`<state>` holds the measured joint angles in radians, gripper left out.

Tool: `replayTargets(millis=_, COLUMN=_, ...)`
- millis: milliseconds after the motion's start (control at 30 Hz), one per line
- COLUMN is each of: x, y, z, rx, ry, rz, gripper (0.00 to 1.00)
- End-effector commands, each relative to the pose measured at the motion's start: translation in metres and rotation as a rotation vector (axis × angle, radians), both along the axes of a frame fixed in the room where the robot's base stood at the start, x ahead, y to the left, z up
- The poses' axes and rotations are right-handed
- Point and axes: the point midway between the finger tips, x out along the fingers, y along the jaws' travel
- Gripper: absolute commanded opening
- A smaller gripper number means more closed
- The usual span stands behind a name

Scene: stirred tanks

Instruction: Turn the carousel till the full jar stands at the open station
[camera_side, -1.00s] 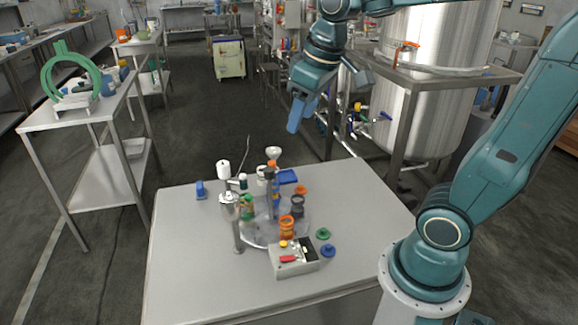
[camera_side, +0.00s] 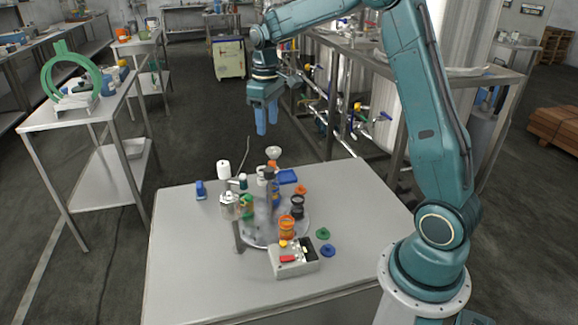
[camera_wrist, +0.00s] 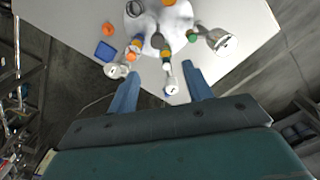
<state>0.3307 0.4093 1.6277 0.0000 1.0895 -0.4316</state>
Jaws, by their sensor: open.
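The carousel (camera_side: 262,240) is a round pale disc on the table, with a grey centre post (camera_side: 270,210). Around its post stand an orange jar (camera_side: 286,229), a dark jar (camera_side: 297,207) and a green jar (camera_side: 246,208). A yellow-and-blue jar is partly hidden behind the post. The disc also shows in the wrist view (camera_wrist: 178,18). Which jar is full, and which station is open, I cannot tell. A metal cylinder (camera_side: 229,206) on a stand is at the disc's left. My gripper (camera_side: 266,130) is open and empty, fingers down, high above and behind the carousel, touching nothing.
A control box (camera_side: 294,260) with a red lever stands at the front, near green (camera_side: 322,233) and blue (camera_side: 328,250) lids. A blue tray (camera_side: 288,177), a funnel (camera_side: 273,152) and a white bottle (camera_side: 223,168) are at the back. The table's right side is clear.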

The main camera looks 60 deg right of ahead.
Motion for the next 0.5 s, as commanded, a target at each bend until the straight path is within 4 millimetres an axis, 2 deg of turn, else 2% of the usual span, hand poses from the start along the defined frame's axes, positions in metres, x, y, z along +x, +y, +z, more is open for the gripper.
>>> replayTargets(millis=133, x=0.0052, y=-0.0068, z=-0.0085, rx=0.005, ry=0.014, rz=0.003, gripper=0.5)
replayTargets(millis=500, x=0.0056, y=-0.0073, z=-0.0141, rx=0.005, ry=0.016, rz=0.004, gripper=0.5)
